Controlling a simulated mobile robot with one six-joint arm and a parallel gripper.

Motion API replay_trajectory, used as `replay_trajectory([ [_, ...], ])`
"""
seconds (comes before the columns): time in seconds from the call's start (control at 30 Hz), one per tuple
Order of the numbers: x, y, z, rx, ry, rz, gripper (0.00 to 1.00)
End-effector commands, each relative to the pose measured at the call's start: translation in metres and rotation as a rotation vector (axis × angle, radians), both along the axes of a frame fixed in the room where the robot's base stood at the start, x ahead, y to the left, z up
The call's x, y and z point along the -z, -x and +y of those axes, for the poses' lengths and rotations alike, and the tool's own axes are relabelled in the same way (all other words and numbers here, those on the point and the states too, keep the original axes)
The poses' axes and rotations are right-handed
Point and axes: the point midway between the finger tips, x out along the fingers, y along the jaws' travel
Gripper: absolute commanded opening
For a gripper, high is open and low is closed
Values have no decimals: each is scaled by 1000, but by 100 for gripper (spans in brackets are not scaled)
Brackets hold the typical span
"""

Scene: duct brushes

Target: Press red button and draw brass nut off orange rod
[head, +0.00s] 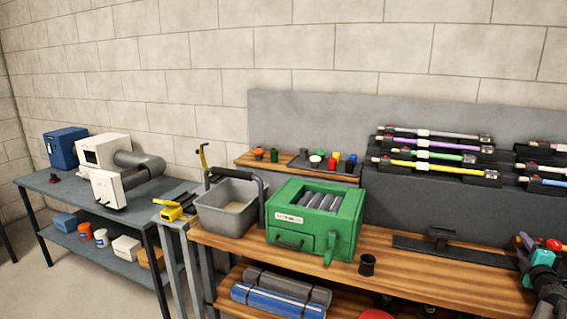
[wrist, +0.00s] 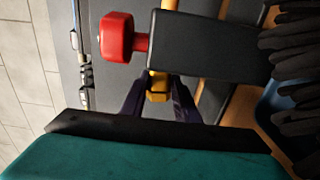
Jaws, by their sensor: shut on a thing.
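In the wrist view, my gripper (wrist: 159,93) is shut on the brass nut (wrist: 158,96), with one dark finger on each side of it. The orange rod (wrist: 163,60) runs up the picture from the nut. The nut hides the rod's end, so I cannot tell whether the nut is still on it. The red button (wrist: 117,37) sits on the left end of a dark block (wrist: 205,45) that crosses over the rod. I cannot tell whether the button is pressed in. In the head view, the red button (head: 554,244) shows at the right edge, just above my teal gripper.
A wooden bench (head: 400,277) carries a green box (head: 318,218), a grey bin (head: 228,205) and a small black cup (head: 367,265). A dark rack with coloured brushes (head: 430,167) stands behind. In the wrist view, black bristles (wrist: 295,75) are close on the right.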

Motion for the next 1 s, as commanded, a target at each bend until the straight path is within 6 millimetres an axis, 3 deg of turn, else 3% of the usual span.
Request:
replay_trajectory([
  [1.0, 0, -10, 26, -2, 0, 0, 0],
])
